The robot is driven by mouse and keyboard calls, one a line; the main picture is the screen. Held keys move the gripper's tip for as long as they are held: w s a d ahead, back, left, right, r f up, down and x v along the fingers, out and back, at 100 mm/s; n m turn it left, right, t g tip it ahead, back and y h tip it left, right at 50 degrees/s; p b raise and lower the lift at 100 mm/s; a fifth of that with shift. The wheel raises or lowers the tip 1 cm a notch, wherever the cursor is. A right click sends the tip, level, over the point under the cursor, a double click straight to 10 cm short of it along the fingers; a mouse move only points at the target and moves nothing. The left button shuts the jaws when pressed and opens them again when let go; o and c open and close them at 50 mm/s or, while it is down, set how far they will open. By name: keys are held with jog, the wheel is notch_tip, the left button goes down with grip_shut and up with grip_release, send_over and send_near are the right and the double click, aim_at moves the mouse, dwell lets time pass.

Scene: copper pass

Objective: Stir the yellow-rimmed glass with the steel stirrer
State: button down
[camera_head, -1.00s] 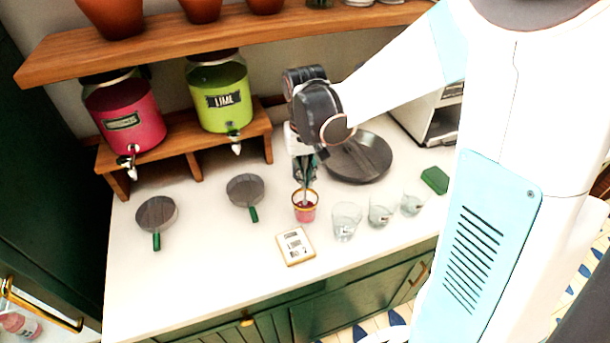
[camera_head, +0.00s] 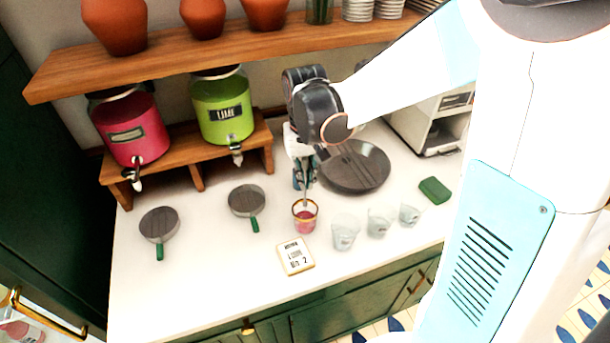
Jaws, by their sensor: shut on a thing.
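The yellow-rimmed glass (camera_head: 305,222) stands upright on the white counter and holds a pink-red drink. My gripper (camera_head: 304,186) is directly above it, pointing down, shut on the thin steel stirrer (camera_head: 305,202). The stirrer hangs down into the mouth of the glass. Its lower end is hidden in the drink, and its upper part is hidden between the fingers.
Clear glasses (camera_head: 345,232) stand right of the yellow-rimmed glass. A small card (camera_head: 295,256) lies in front. A dark round tray (camera_head: 353,167) is behind to the right, and a green block (camera_head: 434,190) farther right. Two strainers (camera_head: 159,226) lie left. Drink dispensers (camera_head: 222,108) stand behind on a wooden riser (camera_head: 190,155).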

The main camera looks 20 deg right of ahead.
aim_at(305, 170)
dwell(0.4)
jog(key=shift+r+p, duration=1.75)
jog(key=shift+r, duration=0.8)
